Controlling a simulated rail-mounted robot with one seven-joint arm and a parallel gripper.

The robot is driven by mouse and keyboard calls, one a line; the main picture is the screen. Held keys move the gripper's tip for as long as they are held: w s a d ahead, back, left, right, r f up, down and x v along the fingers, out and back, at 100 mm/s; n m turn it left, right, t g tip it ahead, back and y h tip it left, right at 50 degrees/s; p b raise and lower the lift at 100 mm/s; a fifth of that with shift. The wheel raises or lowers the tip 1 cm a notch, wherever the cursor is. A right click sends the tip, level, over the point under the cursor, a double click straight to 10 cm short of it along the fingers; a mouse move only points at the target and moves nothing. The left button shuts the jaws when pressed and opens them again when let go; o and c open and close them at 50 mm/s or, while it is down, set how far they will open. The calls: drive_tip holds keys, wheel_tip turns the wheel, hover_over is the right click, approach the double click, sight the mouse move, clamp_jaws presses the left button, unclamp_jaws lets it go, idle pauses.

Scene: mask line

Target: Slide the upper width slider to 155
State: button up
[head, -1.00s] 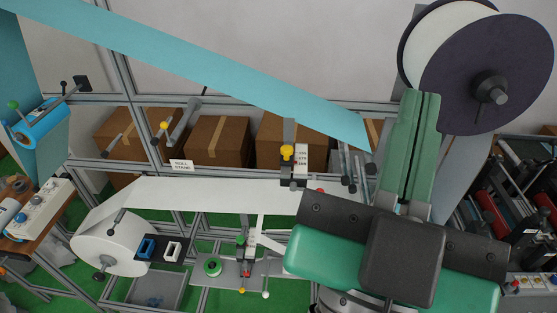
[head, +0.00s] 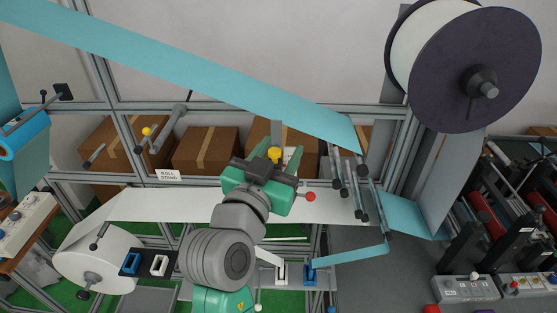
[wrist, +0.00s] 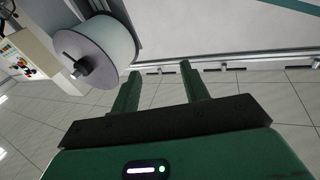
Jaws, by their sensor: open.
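The upper width slider shows as a yellow knob (head: 275,154) on a grey upright post above the white web in the head view. A pale scale plate is just right of it, largely covered by my gripper, and its numbers are not readable now. My gripper (head: 268,166) overlaps the area just below and around the knob in the head view; depth and contact cannot be told. In the wrist view my gripper (wrist: 158,70) has its two green fingers apart with nothing between them. The knob does not show in the wrist view.
The white web (head: 160,204) runs below the knob. A teal web (head: 200,80) slopes above it. A red knob (head: 310,197) and grey rollers (head: 350,180) stand to the right. Cardboard boxes (head: 205,149) sit behind the frame. A white roll (wrist: 115,38) shows in the wrist view.

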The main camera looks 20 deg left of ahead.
drive_tip(key=g, duration=0.1)
approach(272, 156)
drive_tip(key=w, duration=0.4)
drive_tip(key=shift+w+a+h, duration=0.1)
drive_tip(key=shift+w+h, duration=0.2)
drive_tip(key=w, duration=0.2)
drive_tip(key=w+p, duration=0.1)
drive_tip(key=w, duration=0.3)
drive_tip(key=shift+w+d, duration=0.25)
drive_tip(key=shift+w, duration=0.15)
clamp_jaws()
